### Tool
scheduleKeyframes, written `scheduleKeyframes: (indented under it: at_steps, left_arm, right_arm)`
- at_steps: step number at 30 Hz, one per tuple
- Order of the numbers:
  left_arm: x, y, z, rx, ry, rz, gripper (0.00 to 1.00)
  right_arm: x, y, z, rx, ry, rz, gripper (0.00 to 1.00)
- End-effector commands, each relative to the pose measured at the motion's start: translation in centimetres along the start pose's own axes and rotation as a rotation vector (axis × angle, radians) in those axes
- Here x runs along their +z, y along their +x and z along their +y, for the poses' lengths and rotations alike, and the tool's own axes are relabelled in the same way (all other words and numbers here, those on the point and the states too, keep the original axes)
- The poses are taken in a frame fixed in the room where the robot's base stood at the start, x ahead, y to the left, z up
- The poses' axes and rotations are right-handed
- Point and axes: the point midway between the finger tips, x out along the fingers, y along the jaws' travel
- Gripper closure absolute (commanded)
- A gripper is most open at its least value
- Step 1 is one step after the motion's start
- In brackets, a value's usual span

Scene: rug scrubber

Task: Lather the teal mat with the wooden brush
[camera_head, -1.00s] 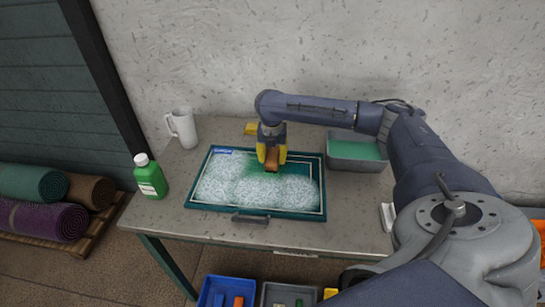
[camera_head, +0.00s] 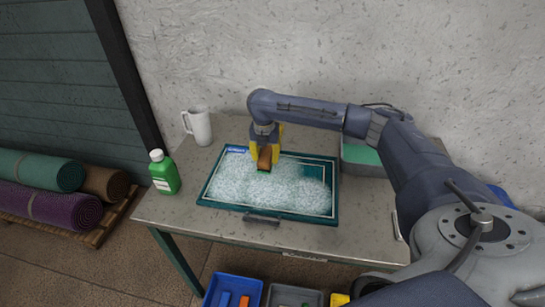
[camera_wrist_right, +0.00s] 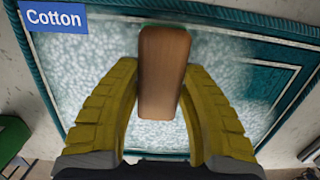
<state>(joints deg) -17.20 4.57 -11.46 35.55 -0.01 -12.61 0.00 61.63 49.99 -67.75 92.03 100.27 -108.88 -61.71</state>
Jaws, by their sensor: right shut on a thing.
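The teal mat (camera_head: 327,209) lies flat on the grey table, with white foam over most of its middle. Teal shows along its border and at its right side. A blue label reading "Cotton" (camera_wrist_right: 55,18) is at its far left corner. My right gripper (camera_head: 265,160) is over the far middle of the mat, its yellow fingers shut on the wooden brush (camera_wrist_right: 163,70). The brush is low at the foam; whether its bristles touch is hidden. It also shows in the head view (camera_head: 264,158). My left gripper is not in view.
A green bottle (camera_head: 164,173) and a white pitcher (camera_head: 197,126) stand left of the mat. A tub of green liquid (camera_head: 361,155) is at the back right, partly behind my arm. Blue (camera_head: 232,291) and grey bins sit below the table's front.

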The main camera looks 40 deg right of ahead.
Motion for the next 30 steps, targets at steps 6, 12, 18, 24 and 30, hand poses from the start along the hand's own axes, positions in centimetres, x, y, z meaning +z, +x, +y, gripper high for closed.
scheduleKeyframes:
  at_steps: [6,12,18,24,30]
  left_arm:
    - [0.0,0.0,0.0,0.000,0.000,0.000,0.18]
    - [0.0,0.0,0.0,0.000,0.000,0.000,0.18]
    - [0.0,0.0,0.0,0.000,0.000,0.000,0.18]
    - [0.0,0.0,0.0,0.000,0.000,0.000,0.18]
    - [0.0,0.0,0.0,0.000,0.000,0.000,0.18]
  right_arm:
    - [-0.1,0.1,0.3,-0.001,-0.001,0.002,1.00]
    - [0.0,0.0,-1.0,-0.002,0.000,0.000,1.00]
    - [0.0,0.1,-2.9,-0.002,0.001,0.000,1.00]
    - [0.0,0.1,-3.8,-0.001,0.001,0.000,1.00]
    - [0.0,0.1,-4.7,-0.003,0.001,-0.001,1.00]
